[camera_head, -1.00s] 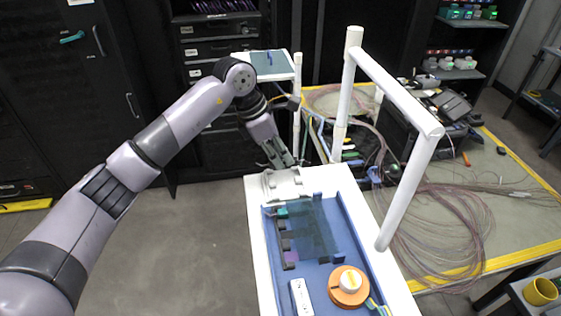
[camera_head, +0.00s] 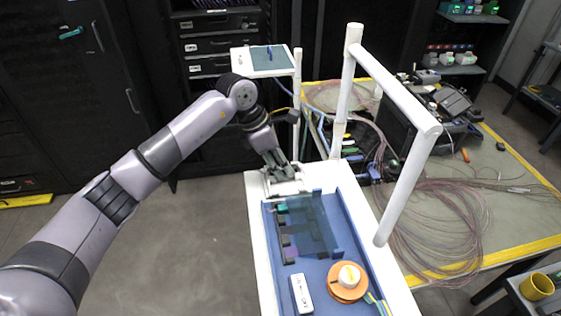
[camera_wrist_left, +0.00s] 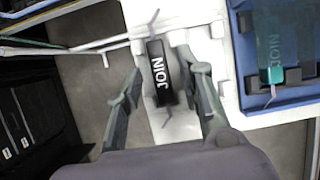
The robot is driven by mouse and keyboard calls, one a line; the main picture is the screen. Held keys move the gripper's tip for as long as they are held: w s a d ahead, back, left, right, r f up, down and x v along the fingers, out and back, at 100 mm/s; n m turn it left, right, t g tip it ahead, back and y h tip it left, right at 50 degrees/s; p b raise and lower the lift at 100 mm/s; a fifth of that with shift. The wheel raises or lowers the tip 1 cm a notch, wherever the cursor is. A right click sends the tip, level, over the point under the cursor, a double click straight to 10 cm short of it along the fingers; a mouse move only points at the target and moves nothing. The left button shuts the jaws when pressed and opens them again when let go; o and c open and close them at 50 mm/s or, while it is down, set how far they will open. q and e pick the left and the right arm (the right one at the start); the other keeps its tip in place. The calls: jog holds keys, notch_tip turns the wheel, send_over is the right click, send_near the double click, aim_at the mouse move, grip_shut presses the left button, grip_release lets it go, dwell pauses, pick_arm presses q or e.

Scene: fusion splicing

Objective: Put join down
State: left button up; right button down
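A black block labelled JOIN (camera_wrist_left: 160,72) is in the left wrist view, with thin wire-like ends sticking out at its top and bottom. It is over the white end of the cart (camera_wrist_left: 190,25). My left gripper (camera_wrist_left: 162,75) has its fingers spread on both sides of the block, with a visible gap at each side. In the head view the left gripper (camera_head: 285,176) is low over the far end of the white cart top. The block is not clear there. My right gripper is not in view.
The cart's blue tray (camera_head: 350,225) holds a dark translucent panel (camera_head: 312,225), an orange spool (camera_head: 347,283) and a white strip (camera_head: 301,294). A white rail (camera_head: 395,75) rises on the cart's right. Coiled fibres (camera_head: 440,225) lie on the table beyond.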

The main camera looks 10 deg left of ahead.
pick_arm(q)
jog(key=shift+r, duration=0.1)
jog(key=shift+r, duration=0.15)
jog(key=b+v, duration=0.3)
jog(key=v, duration=0.8)
jog(key=shift+a+r, duration=0.25)
jog(key=shift+r, duration=0.1)
jog(key=shift+s+f, duration=0.1)
